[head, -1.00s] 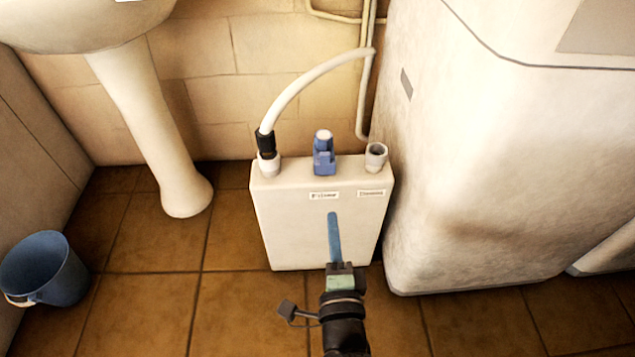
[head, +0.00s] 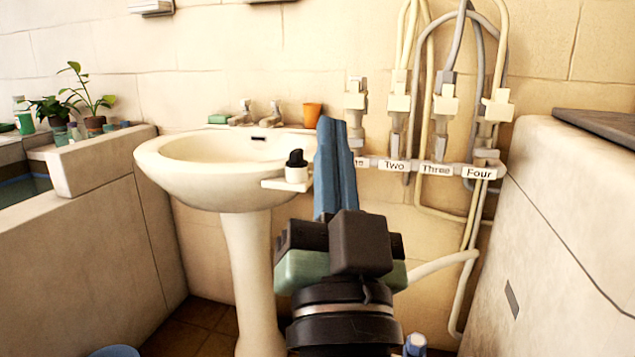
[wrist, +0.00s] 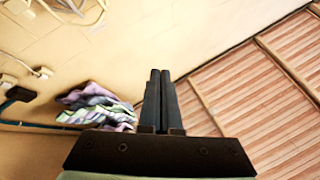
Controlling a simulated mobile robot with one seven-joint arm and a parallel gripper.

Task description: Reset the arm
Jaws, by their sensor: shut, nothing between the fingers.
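My gripper (head: 335,130) stands upright in the middle of the head view, its blue fingers pointing up in front of the wall and the right rim of the washbasin. In the wrist view the two dark fingers (wrist: 159,75) lie side by side, shut, with nothing between them. The fingers point towards the upper wall and the slatted roof (wrist: 260,90). The gripper hides part of the wall, the first label and the space behind it.
A white washbasin (head: 215,165) stands left of my gripper. Labelled pipe fittings (head: 437,170) with hoses are on the wall to the right. A large pale cabinet (head: 560,210) fills the right side. A low wall (head: 110,200) with plants is at left. Striped cloth (wrist: 95,105) shows in the wrist view.

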